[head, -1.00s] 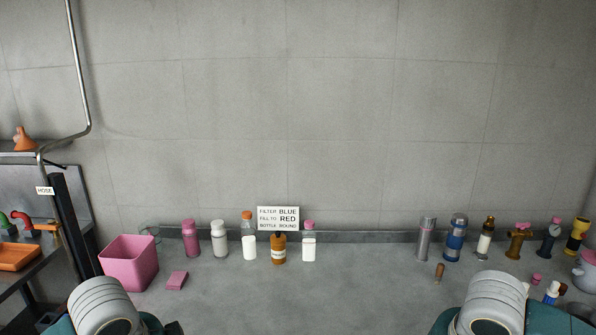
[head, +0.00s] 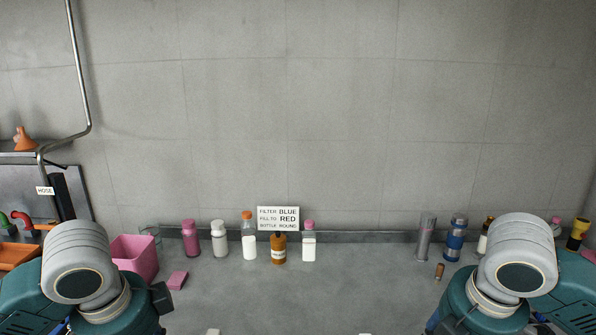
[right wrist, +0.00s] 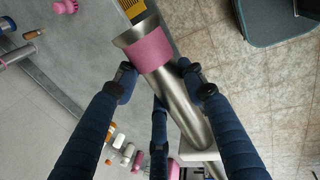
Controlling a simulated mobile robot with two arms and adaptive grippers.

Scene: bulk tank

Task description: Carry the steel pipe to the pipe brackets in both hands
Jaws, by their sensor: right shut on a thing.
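The steel pipe (right wrist: 185,110) shows in the right wrist view as a bare metal tube with a pink band (right wrist: 151,50) near its open, flared end. My right gripper (right wrist: 158,80) is shut on it, with dark blue fingers on both sides just below the band. A pale block (right wrist: 196,151) shows by the pipe's lower end; I cannot tell whether it is a bracket or whether they touch. In the head view two small pale tops (head: 213,331) and (head: 365,333) peek in at the bottom edge; I cannot tell what they are.
Bottles (head: 249,247) and a sign (head: 278,218) stand along the grey bench's back edge. A pink bin (head: 137,255) and pink sponge (head: 178,280) are at left. Flasks (head: 456,240) and a small brown item (head: 439,271) are at right. The bench middle is clear.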

